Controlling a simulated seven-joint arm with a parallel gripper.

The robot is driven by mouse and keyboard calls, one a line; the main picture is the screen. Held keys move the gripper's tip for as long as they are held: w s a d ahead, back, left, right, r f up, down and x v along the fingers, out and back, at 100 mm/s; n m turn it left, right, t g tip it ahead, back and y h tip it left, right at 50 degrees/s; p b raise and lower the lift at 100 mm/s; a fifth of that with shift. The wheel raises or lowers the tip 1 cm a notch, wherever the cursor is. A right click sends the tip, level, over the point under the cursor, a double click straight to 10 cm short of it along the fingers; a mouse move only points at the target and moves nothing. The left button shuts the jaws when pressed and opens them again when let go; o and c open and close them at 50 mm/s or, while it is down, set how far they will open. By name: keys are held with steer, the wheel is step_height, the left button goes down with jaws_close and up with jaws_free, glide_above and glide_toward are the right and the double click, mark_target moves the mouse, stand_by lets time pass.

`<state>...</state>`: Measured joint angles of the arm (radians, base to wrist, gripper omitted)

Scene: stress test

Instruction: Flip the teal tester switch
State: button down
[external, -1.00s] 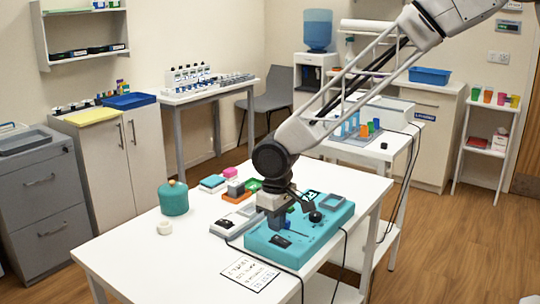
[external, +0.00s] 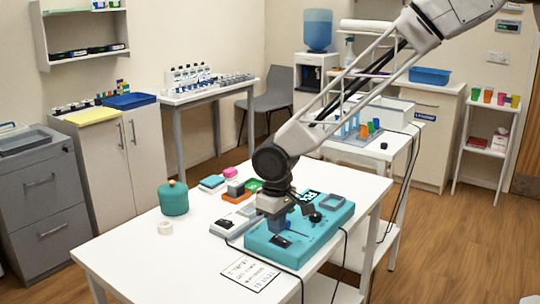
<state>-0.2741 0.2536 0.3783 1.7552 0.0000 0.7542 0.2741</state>
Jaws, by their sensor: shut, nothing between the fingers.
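The teal tester (external: 316,240) is a flat box on the white table, with a dark screen (external: 309,196) showing light marks, a round black knob (external: 315,217) and a grey-framed part at its far right. A small black switch-like part (external: 281,242) with a light mark sits near its front left. My gripper (external: 278,229) points down over the tester's left part, just behind that black part. Its fingers are shut with nothing seen between them. Whether the fingertips touch the tester, and which way the switch is tipped, I cannot tell. The gripper hides part of the tester's top.
A grey-white device (external: 228,225), an orange box (external: 238,195) and other small boxes stand close left of the tester. A teal canister (external: 174,198) and a white roll (external: 165,228) are farther left. A written sheet (external: 250,273) lies in front. Black cables run off the table.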

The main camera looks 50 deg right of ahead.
mark_target(277, 237)
steer(key=shift+f, duration=0.9)
stand_by(0.8)
steer(key=shift+r, duration=3.5)
steer(key=shift+s+r, duration=0.1)
